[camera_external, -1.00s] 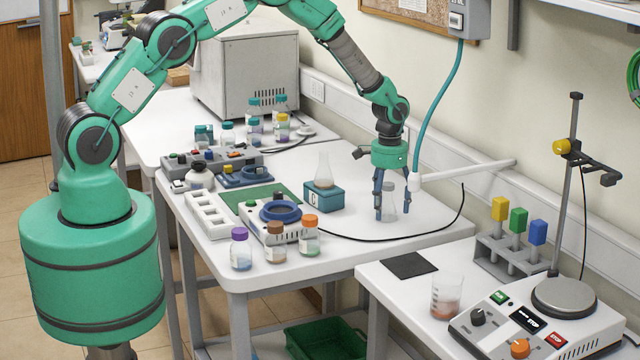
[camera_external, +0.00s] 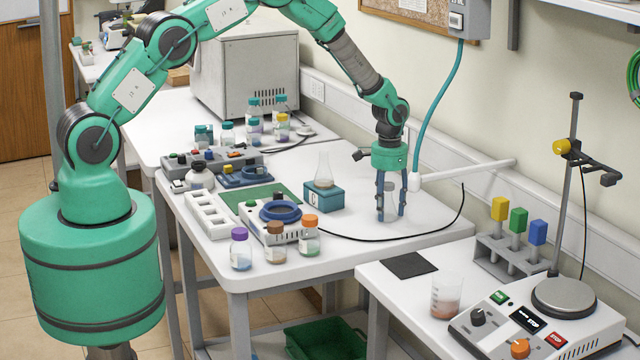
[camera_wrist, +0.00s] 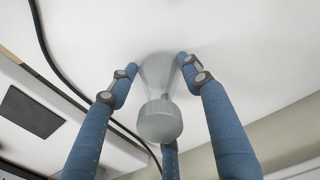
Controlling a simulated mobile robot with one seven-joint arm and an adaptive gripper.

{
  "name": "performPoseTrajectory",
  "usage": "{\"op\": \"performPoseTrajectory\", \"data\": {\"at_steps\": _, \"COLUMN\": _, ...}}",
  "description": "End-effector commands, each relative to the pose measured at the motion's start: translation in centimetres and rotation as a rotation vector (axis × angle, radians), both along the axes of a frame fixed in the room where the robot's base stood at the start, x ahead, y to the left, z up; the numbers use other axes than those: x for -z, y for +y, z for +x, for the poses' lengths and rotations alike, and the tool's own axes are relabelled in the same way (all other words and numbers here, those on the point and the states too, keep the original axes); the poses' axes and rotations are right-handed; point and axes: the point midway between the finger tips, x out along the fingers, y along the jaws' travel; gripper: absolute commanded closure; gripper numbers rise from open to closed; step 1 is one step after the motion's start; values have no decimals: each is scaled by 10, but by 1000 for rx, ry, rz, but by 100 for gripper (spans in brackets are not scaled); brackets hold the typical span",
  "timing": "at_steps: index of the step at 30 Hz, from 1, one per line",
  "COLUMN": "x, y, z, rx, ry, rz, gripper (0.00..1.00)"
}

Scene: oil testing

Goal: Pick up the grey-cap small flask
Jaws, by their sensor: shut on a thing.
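The fingers hide much of the flask body. The flask base appears at the table surface; I cannot tell whether there is a gap.
A clear conical flask on a teal block (camera_external: 323,196) stands left of my gripper. A black cable (camera_external: 400,236) runs on the table in front. Three capped bottles, with an orange-capped one (camera_external: 310,236) nearest, stand at the front edge. The right table (camera_external: 380,290) holds a beaker and stand.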

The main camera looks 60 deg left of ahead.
Motion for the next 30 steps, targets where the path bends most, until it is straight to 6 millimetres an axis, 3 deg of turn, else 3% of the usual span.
{"op": "performPoseTrajectory", "data": {"at_steps": 11, "x": -5, "y": 0, "z": 0, "rx": 0, "ry": -1, "rz": 0, "gripper": 78}}
{"op": "performPoseTrajectory", "data": {"at_steps": 21, "x": -38, "y": 0, "z": 1, "rx": 0, "ry": -2, "rz": 0, "gripper": 78}}
{"op": "performPoseTrajectory", "data": {"at_steps": 30, "x": -40, "y": -5, "z": -45, "rx": 0, "ry": 0, "rz": 0, "gripper": 78}}
